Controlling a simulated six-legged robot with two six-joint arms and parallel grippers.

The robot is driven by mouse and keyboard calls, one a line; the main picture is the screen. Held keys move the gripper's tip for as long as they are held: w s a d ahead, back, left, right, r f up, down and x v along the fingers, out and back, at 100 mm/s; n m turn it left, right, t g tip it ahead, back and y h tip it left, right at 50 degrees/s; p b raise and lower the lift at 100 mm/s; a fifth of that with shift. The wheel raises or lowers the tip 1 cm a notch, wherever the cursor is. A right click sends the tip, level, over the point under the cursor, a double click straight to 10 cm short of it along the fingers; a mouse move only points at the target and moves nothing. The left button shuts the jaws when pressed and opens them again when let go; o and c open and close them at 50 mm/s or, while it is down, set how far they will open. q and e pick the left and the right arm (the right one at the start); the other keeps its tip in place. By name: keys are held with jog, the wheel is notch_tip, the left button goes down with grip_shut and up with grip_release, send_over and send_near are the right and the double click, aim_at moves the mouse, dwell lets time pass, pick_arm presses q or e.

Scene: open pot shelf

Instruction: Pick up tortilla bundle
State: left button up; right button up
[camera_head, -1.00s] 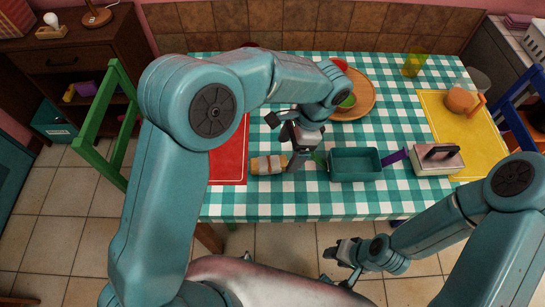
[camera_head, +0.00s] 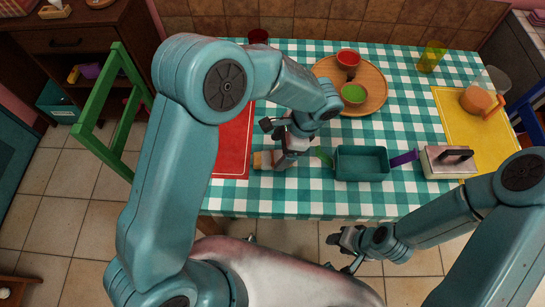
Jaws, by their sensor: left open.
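The tortilla bundle (camera_head: 263,160) is a small tan roll with a pale band, lying on the checked tablecloth beside the red mat. My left gripper (camera_head: 286,160) is open and low over the bundle, covering its right part. I cannot tell whether its fingers touch the bundle or stand around it. My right gripper (camera_head: 338,245) is low in front of the table's near edge, away from the bundle, and its finger gap is not clear.
A teal tray (camera_head: 361,177) stands right of the bundle, with a green-ended utensil (camera_head: 323,157) between. Nearby are a red mat (camera_head: 232,150), a pink box with a dark handle (camera_head: 448,162), and a round wooden tray (camera_head: 372,95) with bowls. A green chair (camera_head: 113,95) stands at left.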

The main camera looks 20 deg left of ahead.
aim_at(273, 157)
pick_arm(q)
jog(key=shift+p+x, duration=0.35)
jog(key=shift+x, duration=2.35)
jog(key=shift+a, duration=0.1)
jog(key=shift+c, duration=0.3)
